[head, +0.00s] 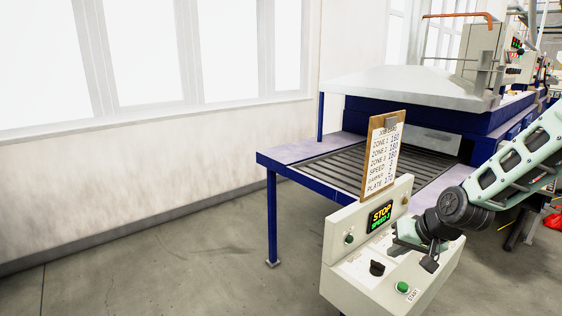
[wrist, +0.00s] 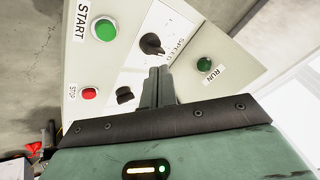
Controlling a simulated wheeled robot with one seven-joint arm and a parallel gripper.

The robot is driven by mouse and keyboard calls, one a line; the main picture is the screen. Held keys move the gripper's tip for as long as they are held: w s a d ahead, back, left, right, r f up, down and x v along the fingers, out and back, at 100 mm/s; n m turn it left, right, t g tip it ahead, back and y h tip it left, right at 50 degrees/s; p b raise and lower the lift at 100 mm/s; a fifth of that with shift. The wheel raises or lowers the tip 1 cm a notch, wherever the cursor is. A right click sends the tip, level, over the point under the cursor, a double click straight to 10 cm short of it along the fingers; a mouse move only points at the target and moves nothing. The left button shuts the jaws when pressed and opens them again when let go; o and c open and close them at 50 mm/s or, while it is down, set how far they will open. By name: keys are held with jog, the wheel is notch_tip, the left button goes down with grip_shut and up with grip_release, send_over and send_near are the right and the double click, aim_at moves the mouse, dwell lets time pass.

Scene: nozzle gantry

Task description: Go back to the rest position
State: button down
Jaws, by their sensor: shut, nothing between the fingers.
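My gripper (wrist: 158,88) is shut and empty in the wrist view, its fingertips just in front of the black speed knob (wrist: 152,44) on the control panel. I cannot tell whether they touch it. In the head view, my arm reaches in from the right and my gripper (head: 398,240) is over the panel, partly hidden. The control box (head: 340,275) is cream, with a lit display (head: 380,216) reading STOP and a smaller green line. The green START button (wrist: 104,29), red STOP button (wrist: 89,93), green RUN lamp (wrist: 204,64) and a second black knob (wrist: 124,95) show around the fingers.
A clipboard (head: 383,155) with zone settings stands upright behind the display. A blue-framed roller conveyor (head: 335,165) and a hooded machine (head: 400,85) stand behind the box. Open floor (head: 170,265) lies to the left, up to the windowed wall (head: 150,150).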

jog(key=s+a+r+n+g+h+b, duration=0.1)
jog(key=s+a+n+g+b, duration=0.4)
jog(key=s+a, duration=1)
jog(key=s+r+n+h+b, duration=0.1)
jog(key=s+n, duration=0.3)
jog(key=s, duration=1.3)
jog(key=shift+s+r+n+g+h, duration=0.3)
jog(key=shift+r+h, duration=0.1)
jog(key=shift+r, duration=0.1)
jog(key=shift+d, duration=0.1)
